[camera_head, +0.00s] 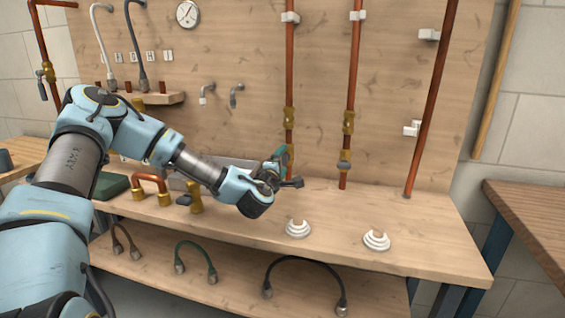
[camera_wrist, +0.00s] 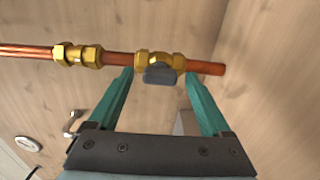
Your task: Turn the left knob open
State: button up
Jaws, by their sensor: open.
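In the wrist view a copper pipe (camera_wrist: 118,58) runs across the picture with a brass valve on it, and a small grey knob (camera_wrist: 160,74) sits on that valve. My gripper (camera_wrist: 159,78) is open, with one teal finger to each side of the knob and a gap on both sides. Whether the fingertips reach past the knob is hard to tell. In the head view my gripper (camera_head: 283,155) is at the left copper pipe (camera_head: 290,70), low above the bench, and hides the left knob. The right knob (camera_head: 344,166) is on the right pipe (camera_head: 354,70).
Brass fittings sit higher on the left pipe (camera_head: 289,118) and right pipe (camera_head: 348,122). The bench (camera_head: 420,225) holds two white stepped discs (camera_head: 298,229) (camera_head: 376,240) and a bent copper pipe piece (camera_head: 150,182). Hoses lie on the shelf below. The bench's right part is clear.

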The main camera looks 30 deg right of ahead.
jog(key=b+v, duration=0.2)
jog(key=v, duration=0.9)
jog(key=shift+w, duration=0.1)
